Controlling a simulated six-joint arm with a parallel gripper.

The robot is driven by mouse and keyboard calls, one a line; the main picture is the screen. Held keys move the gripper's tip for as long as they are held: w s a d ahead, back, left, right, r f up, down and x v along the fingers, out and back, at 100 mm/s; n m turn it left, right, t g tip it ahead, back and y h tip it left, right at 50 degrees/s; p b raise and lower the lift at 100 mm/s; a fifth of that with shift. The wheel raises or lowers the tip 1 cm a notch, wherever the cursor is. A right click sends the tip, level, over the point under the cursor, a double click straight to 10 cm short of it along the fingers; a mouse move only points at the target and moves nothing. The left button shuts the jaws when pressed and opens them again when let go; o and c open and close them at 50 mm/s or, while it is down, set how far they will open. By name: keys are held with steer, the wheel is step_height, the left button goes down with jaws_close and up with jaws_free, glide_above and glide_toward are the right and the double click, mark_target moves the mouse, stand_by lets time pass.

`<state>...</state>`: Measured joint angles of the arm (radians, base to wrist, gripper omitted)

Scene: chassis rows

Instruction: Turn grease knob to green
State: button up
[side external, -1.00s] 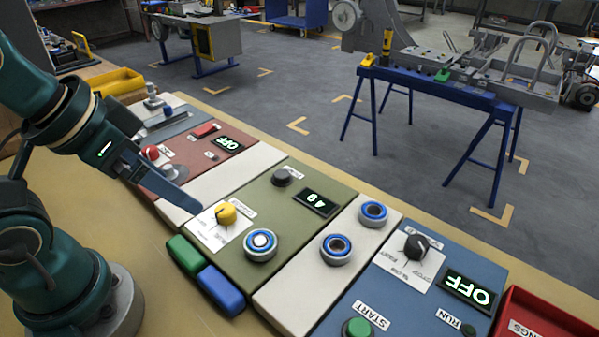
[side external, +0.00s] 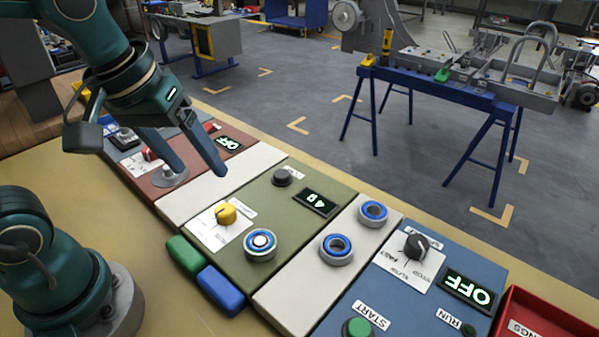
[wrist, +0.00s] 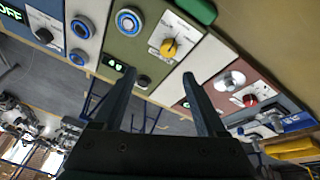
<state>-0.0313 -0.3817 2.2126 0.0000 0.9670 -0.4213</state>
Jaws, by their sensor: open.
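My gripper (side external: 200,172) is open and empty, tilted down above the red panel (side external: 192,158) and the pale strip beside it. It also shows in the wrist view (wrist: 158,80), its two fingers spread wide. A yellow knob (side external: 226,213) with a pointer sits on a white dial plate on the olive-green panel (side external: 262,205); it also shows in the wrist view (wrist: 168,48). The fingers are apart from it. The dial lettering is too small to read, so I cannot tell which knob is the grease knob. A black knob (side external: 416,246) stands on the blue panel.
Blue-ringed bearings (side external: 337,248) stand on the panels and pale strip. A green block (side external: 184,255) and a blue block (side external: 221,290) lie along the near edge. A red tray (side external: 545,322) is at the right. The tan tabletop in front is clear.

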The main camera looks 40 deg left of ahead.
mark_target(224, 208)
steer(key=w+f+n+g, duration=0.1)
steer(key=w, duration=0.1)
steer(key=w+a+f+n+g, duration=0.1)
steer(key=f, duration=0.1)
steer(key=shift+w+f, duration=0.3)
steer(key=shift+w, duration=0.05)
steer(key=f, duration=0.1)
steer(key=f+g, duration=0.1)
steer(key=f, duration=0.1)
steer(key=shift+w+a+n+g, duration=0.3)
steer(key=shift+w+n+g, duration=0.05)
steer(key=shift+n+g, duration=0.05)
steer(key=shift+s+f, duration=0.1)
steer(key=shift+f, duration=2.7)
jaws_close()
